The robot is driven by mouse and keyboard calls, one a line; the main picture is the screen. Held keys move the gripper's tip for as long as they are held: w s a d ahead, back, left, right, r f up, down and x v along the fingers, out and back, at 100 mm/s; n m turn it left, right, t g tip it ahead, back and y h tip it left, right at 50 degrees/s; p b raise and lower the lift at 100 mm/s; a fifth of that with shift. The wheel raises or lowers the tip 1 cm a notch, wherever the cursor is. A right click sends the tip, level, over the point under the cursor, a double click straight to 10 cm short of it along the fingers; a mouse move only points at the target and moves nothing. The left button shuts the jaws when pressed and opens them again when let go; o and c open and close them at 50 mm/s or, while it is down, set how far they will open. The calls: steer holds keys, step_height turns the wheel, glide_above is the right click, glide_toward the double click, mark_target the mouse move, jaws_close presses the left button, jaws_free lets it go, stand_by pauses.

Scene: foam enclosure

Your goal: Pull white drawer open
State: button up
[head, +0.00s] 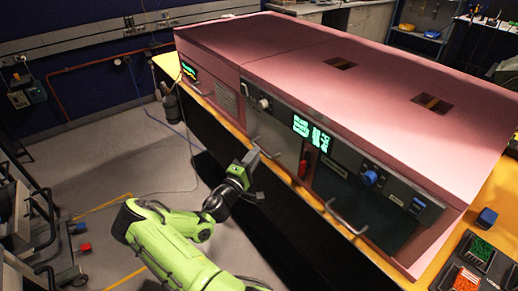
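I cannot pick out a clearly white drawer. The pink enclosure (300,55) has dark front panels (365,200) with bar handles. One silver handle (345,219) is at the lower right panel, and another handle (198,88) is at the left end.
An orange ledge (435,268) runs under the enclosure. Trays of green (481,248) and red (467,279) parts and a blue item (487,217) sit at right. Grey floor (150,160) is mostly clear.

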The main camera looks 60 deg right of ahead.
steer(key=d, duration=0.4)
steer(key=shift+s+r, duration=0.15)
steer(key=shift+r, duration=0.2)
jaws_close()
